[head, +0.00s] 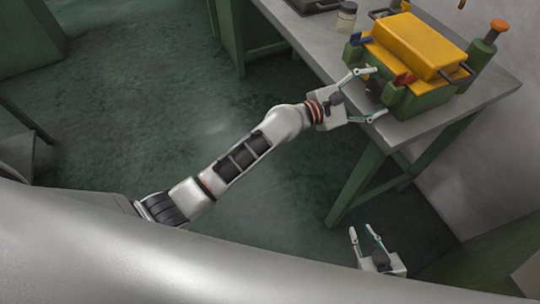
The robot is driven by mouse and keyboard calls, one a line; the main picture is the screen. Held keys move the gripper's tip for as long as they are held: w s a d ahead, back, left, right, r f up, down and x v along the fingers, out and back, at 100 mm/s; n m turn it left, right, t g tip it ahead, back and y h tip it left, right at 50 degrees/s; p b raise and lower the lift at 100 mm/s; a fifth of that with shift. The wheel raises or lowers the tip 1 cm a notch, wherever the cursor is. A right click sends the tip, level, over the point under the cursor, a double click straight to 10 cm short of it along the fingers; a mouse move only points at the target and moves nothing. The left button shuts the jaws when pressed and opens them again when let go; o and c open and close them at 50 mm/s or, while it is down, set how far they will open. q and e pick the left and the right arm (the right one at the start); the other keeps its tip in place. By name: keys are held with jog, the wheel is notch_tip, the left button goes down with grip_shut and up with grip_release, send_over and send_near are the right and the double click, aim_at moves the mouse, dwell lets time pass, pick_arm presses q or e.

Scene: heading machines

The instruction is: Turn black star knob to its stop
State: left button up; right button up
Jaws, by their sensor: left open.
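My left gripper (376,93) is open at the front left side of a green machine with a yellow cover. A dark knob-like part (376,89) shows between its spread fingers, on the machine's near side. It looks like the black star knob, but its lobes are too small to make out. I cannot tell whether the fingers touch it. My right gripper (361,229) is low at the bottom of the view, away from the machine. Its fingers point up, apart, with nothing between them.
The machine's yellow cover (420,45) and green body (425,97) stand on a grey bench (400,131). A red part (404,79) sits close to my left gripper. Right of the cover is a green post with an orange top (499,25). A jar (346,17) stands behind.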

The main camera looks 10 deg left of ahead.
pick_arm(q)
jog(key=n, duration=0.3)
jog(key=shift+r, duration=0.1)
jog(key=s+a+f+m+y+p, duration=0.3)
jog(key=s+a+f+m, duration=0.4)
jog(key=a, duration=0.5)
jog(key=s+a+f+m+y+p, duration=0.3)
jog(key=s+a+f+m+y, duration=0.2)
jog(key=s+a+f, duration=0.5)
jog(key=shift+a+m+t, duration=0.3)
jog(key=shift+a+m, duration=0.8)
jog(key=shift+a, duration=0.2)
jog(key=shift+w, duration=0.1)
